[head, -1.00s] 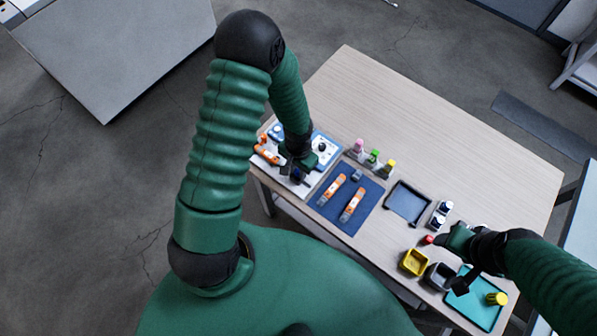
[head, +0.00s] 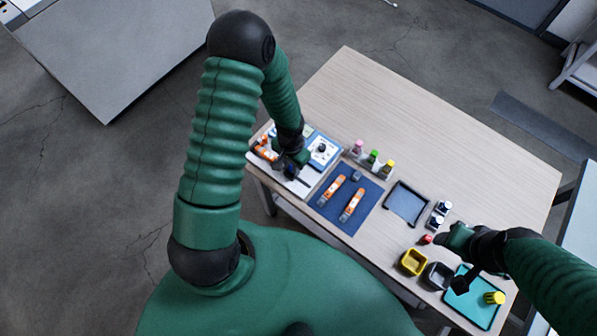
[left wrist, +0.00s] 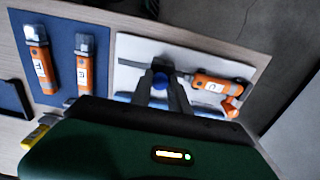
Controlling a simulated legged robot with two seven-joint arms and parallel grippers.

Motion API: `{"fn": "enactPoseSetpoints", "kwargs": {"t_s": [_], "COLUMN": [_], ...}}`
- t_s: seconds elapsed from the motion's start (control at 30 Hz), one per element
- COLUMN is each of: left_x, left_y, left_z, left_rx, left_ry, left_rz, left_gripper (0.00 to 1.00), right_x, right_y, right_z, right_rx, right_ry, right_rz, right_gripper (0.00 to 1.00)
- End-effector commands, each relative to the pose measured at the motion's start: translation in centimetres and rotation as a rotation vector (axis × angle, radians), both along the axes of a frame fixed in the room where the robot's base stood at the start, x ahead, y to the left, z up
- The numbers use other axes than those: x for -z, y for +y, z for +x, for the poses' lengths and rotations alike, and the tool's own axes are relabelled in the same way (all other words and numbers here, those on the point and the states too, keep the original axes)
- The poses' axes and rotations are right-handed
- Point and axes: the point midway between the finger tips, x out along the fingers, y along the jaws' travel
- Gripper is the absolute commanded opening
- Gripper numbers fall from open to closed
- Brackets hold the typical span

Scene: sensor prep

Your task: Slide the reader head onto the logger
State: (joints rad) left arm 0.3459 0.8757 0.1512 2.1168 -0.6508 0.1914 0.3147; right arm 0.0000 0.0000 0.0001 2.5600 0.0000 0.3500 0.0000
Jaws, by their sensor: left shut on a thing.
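My left gripper (head: 290,172) is low over the white board (left wrist: 130,50) at the table's left end. In the left wrist view its fingers (left wrist: 160,88) are shut on a small part with a round blue end (left wrist: 160,80), which I take to be the reader head; the fingers hide most of it. An orange and white logger (left wrist: 213,87) lies on the board just to the right of the fingers, its dark narrow end toward them. It also shows in the head view (head: 264,151). I cannot tell whether the held part touches it. My right gripper (head: 443,238) is near a red-topped item; its jaws are unclear.
Two more orange and white devices (left wrist: 82,66) (left wrist: 39,62) lie on the blue mat (head: 343,215). A rack of colour-capped bottles (head: 373,157), a dark tray (head: 406,204), a yellow bin (head: 413,262) and a teal tray (head: 470,308) stand further right. The table's far side is clear.

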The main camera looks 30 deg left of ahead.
Motion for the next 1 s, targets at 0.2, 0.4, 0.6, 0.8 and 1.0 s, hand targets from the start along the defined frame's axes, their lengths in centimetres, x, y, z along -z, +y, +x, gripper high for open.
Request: {"fn": "enactPoseSetpoints", "kwargs": {"t_s": [0.2, 0.4, 0.6, 0.8, 1.0], "left_x": [0.0, 0.0, 0.0, 0.0, 0.0], "left_y": [0.7, 1.3, 1.9, 2.5, 3.1], "left_z": [-0.1, 0.0, 0.0, 0.0, 0.1], "left_rx": [-0.002, -0.001, -0.002, -0.001, -0.002], "left_ry": [0.004, 0.004, 0.004, 0.004, 0.004], "left_rz": [0.000, 0.000, 0.000, 0.000, 0.000], "left_gripper": [0.00, 0.00, 0.00, 0.00, 0.00], "right_x": [-0.3, -0.6, -0.9, -1.1, -1.3], "right_y": [0.0, 0.0, 0.0, 0.0, 0.0], "right_z": [0.0, 0.0, 0.0, 0.0, 0.0], "right_rx": [0.000, 0.000, 0.000, 0.000, 0.000], "right_ry": [0.000, 0.000, 0.000, 0.000, 0.000], "right_rz": [0.000, 0.000, 0.000, 0.000, 0.000], "right_gripper": [0.57, 0.57, 0.57, 0.57, 0.57]}}
